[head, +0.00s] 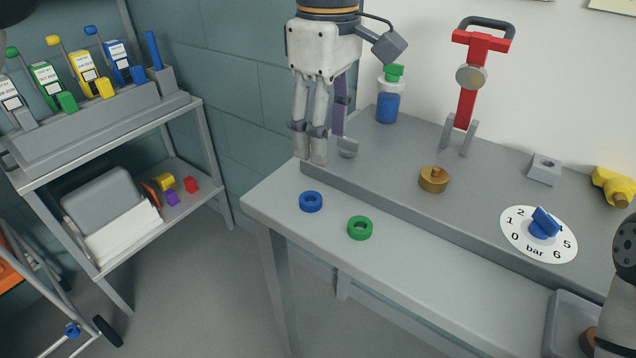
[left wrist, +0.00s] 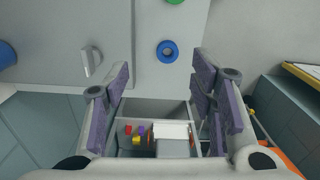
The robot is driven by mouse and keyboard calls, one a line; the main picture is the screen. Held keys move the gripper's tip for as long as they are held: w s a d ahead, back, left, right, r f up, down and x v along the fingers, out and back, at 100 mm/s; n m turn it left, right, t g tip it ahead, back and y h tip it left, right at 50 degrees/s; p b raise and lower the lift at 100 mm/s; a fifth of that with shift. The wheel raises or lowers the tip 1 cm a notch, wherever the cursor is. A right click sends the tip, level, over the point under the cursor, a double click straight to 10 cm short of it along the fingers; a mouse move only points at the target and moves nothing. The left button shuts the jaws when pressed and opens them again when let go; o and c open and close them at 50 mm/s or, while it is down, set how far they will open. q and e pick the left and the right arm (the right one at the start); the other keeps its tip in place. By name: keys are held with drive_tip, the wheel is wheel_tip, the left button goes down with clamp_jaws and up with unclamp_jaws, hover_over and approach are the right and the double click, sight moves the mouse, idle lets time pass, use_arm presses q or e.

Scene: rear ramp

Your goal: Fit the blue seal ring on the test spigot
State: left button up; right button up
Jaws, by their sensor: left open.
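The blue seal ring (head: 311,193) lies flat on the lower front ledge of the bench, near its left end. It also shows in the left wrist view (left wrist: 167,43), beyond my fingertips. My left gripper (head: 328,152) points down over the bench's left end, behind the blue ring. In the left wrist view (left wrist: 160,78) its purple-padded fingers are wide apart and empty.
A green ring (head: 360,238) lies right of the blue one. A bottle (head: 388,108), a red-handled gauge tool (head: 467,95), a grey block (head: 545,172) and a bar dial (head: 515,246) stand on the raised part.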

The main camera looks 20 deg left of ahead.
sight(317, 200)
use_arm(q)
drive_tip(key=f, duration=0.7)
drive_tip(key=s+a+f, duration=0.1)
drive_tip(key=f, duration=0.2)
drive_tip(key=shift+f, duration=0.2)
drive_tip(key=c, duration=0.9)
